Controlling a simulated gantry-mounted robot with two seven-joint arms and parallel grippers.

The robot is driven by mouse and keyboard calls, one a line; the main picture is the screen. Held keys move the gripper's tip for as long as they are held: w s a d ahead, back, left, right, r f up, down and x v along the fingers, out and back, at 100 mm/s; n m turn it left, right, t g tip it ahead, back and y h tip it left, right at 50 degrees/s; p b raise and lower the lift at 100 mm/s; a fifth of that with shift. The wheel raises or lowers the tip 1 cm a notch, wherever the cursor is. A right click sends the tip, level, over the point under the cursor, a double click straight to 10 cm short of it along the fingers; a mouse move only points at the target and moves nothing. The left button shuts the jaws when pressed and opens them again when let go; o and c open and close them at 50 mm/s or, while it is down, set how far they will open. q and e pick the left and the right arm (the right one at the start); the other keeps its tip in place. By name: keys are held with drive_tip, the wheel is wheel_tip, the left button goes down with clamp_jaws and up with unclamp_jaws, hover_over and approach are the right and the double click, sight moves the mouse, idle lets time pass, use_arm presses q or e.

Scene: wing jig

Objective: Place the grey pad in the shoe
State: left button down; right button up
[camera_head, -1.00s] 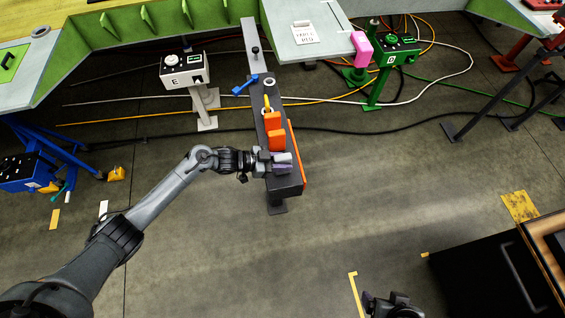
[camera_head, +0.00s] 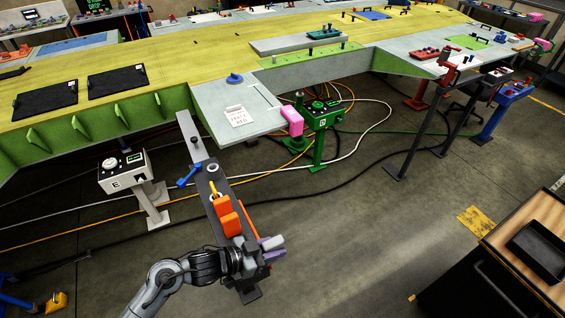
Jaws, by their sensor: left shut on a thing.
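My left gripper (camera_head: 250,260) is at the near end of a dark grey beam (camera_head: 222,207), shut on a small grey pad (camera_head: 271,243) with a pale lavender tint. The pad sticks out to the right of the jaws, close by the beam end; contact with the beam is not clear. An orange block (camera_head: 228,220) stands on the beam just beyond the gripper. A pink block (camera_head: 292,121) sits at the corner of the wing jig. I cannot tell which part is the shoe. My right gripper is not in view.
The yellow-topped wing jig (camera_head: 190,65) spans the back. A white control box (camera_head: 124,173) stands left of the beam, a green stand (camera_head: 320,122) behind it. Cables cross the floor. A dark cabinet (camera_head: 490,265) is at right; the floor (camera_head: 370,220) between is clear.

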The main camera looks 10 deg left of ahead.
use_arm(q)
drive_tip(key=s+d+n+t+y+p, duration=0.1)
drive_tip(key=s+n+t+y+p, duration=0.15)
drive_tip(key=s+p, duration=0.55)
drive_tip(key=a+r+n+t+y+p, duration=0.1)
drive_tip(key=a+r+n+y, duration=0.3)
drive_tip(key=a, duration=0.4)
drive_tip(key=w+a+r+n+t+y+p, duration=0.1)
drive_tip(key=a+r+n+t+y, duration=0.1)
drive_tip(key=a+r+n+y, duration=0.2)
drive_tip(key=a, duration=0.3)
drive_tip(key=shift+a+n+y, duration=0.35)
drive_tip(key=shift+a, duration=0.05)
drive_tip(key=shift+w+t, duration=0.1)
drive_tip(key=shift+t, duration=0.15)
